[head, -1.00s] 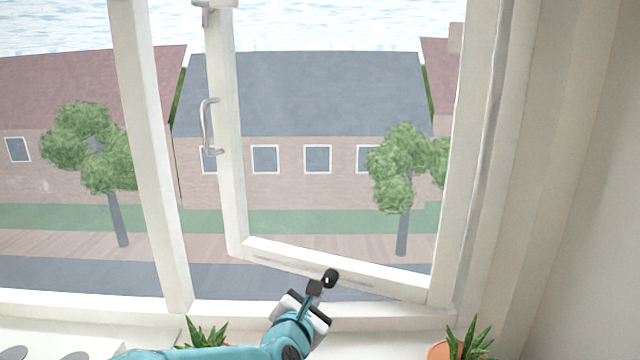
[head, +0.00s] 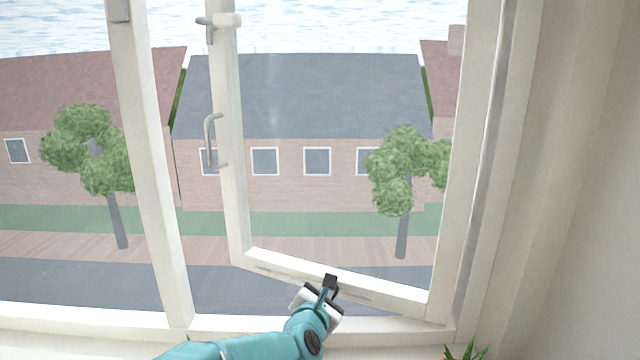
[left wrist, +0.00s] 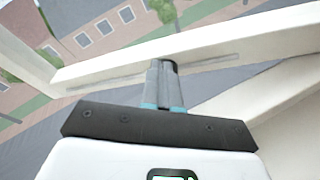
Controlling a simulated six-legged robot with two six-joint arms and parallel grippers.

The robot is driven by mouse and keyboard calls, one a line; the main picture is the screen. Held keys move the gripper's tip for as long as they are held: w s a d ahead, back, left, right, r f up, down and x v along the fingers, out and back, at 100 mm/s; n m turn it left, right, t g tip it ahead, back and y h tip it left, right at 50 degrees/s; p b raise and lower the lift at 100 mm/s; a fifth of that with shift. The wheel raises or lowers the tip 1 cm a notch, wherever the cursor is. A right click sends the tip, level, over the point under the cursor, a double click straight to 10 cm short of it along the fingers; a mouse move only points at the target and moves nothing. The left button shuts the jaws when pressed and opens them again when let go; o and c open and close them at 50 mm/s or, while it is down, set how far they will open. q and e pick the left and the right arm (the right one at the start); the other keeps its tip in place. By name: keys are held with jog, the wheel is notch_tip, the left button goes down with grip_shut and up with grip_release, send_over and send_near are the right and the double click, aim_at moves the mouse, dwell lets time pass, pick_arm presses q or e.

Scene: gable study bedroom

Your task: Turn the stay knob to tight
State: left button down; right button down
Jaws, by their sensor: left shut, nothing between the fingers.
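The open white window sash (head: 340,276) stands ajar, its bottom rail slanting over the sill. My left gripper (head: 330,283) is at the inner face of that rail in the head view, fingers shut and nothing held. The stay knob, a small black round piece, is now hidden behind the fingertips in the head view. In the left wrist view the shut fingers (left wrist: 163,70) point at the rail, and a dark edge shows just behind their tips; I cannot tell whether they touch it. My right gripper is in neither view.
A window handle (head: 208,142) and a latch piece (head: 214,21) sit on the sash's left stile. A fixed post (head: 158,180) stands left of the opening. A spiky plant (head: 466,349) is at the bottom right. The sill is narrow.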

pick_arm(q)
jog(key=shift+f+b, duration=0.7)
jog(key=shift+b, duration=0.4)
dwell(1.4)
jog(key=shift+s+d+f+b, duration=0.25)
jog(key=shift+d+b, duration=0.35)
jog(key=shift+b, duration=1.85)
jog(key=shift+f, duration=0.1)
jog(key=shift+d, duration=0.1)
jog(key=shift+d+r, duration=0.2)
jog(key=shift+r, duration=0.1)
jog(key=shift+s+f, duration=0.1)
jog(key=shift+s, duration=0.1)
jog(key=s+a+b, duration=0.2)
jog(key=s+b, duration=0.2)
jog(key=s, duration=0.2)
jog(key=shift+a+r, duration=0.25)
jog(key=shift+r, duration=0.1)
